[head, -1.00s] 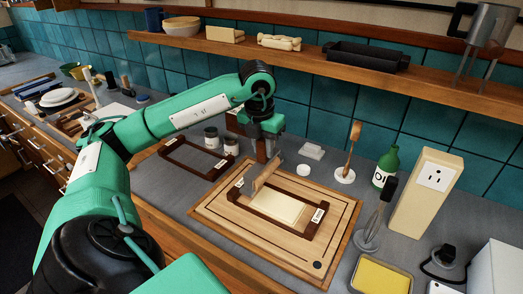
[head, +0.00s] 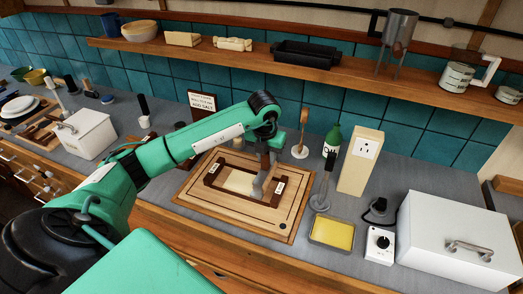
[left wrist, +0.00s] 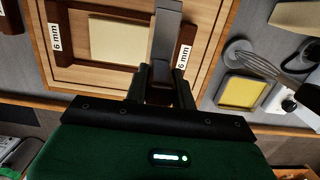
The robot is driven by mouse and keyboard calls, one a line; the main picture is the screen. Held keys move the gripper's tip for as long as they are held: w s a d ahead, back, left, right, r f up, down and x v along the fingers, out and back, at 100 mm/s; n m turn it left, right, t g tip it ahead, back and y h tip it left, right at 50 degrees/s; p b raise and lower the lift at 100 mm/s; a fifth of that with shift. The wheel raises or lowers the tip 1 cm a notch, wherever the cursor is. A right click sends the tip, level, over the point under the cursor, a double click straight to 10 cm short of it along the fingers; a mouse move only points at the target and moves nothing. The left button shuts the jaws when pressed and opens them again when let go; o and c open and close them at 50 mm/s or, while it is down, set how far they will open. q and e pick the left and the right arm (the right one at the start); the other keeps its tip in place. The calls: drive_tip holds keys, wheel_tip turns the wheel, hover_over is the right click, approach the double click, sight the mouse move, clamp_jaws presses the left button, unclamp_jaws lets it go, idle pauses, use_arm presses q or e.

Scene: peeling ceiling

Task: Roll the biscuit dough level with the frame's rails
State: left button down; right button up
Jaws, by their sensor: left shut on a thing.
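The pale biscuit dough (head: 238,182) lies flat inside a dark brown frame (head: 211,178) on a wooden board (head: 187,196). In the left wrist view the dough (left wrist: 118,40) is a pale rectangle between rails marked 6 mm (left wrist: 58,32). My left gripper (head: 267,153) is shut on what looks like a rolling pin (head: 259,184). Its brown end is between the fingers, and its greyish body (left wrist: 166,38) lies across the right part of the frame, beside the right rail. The gripper and pin hide the dough's right edge. Dough thickness cannot be told. My right gripper is not in view.
Right of the board are a whisk (head: 320,200), a yellow-filled tray (head: 331,232), an outlet post (head: 360,162) and a white box (head: 458,240). A brush on a stand (head: 301,150) and green bottle (head: 331,140) stand behind. A shelf (head: 190,55) runs above.

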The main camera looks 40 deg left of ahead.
use_arm(q)
wheel_tip(320, 180, down, 4)
drive_tip(key=shift+r+b, duration=0.25)
drive_tip(key=shift+b, duration=0.45)
drive_tip(key=s+a+b, duration=0.3)
drive_tip(key=a+b, duration=0.1)
drive_tip(key=a, duration=1)
drive_tip(key=shift+s+r, duration=0.15)
drive_tip(key=shift+r, duration=0.1)
drive_tip(key=shift+a, duration=0.1)
drive_tip(key=c, duration=1.8)
unclamp_jaws()
clamp_jaws()
